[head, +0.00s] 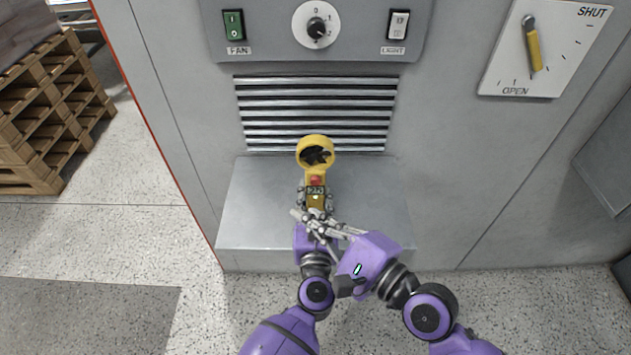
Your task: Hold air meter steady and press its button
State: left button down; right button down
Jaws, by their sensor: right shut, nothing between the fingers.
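The air meter (315,145) is yellow, with a round fan head at the top, a red button (316,181) and a small display below it. It stands out above the grey ledge, fan end towards the vent. My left gripper (315,199) is around its lower handle, with a finger at each side, and holds it. My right gripper (303,214) comes in from the right and is shut and empty. Its fingers cross in front of the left gripper, below the red button. They overlap in the picture, so I cannot tell whether they touch the meter.
A slatted vent (317,110) is in the grey wall behind the meter, above a metal ledge (250,205). A panel (360,45) with fan and light switches and a dial is above. A yellow lever (533,48) is at right. Wooden pallets (50,110) stand at left.

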dwell(0.3)
pick_arm(q)
jog(key=c, duration=1.2)
grip_release()
jog(key=shift+o, duration=0.2)
jog(key=shift+s, duration=0.15)
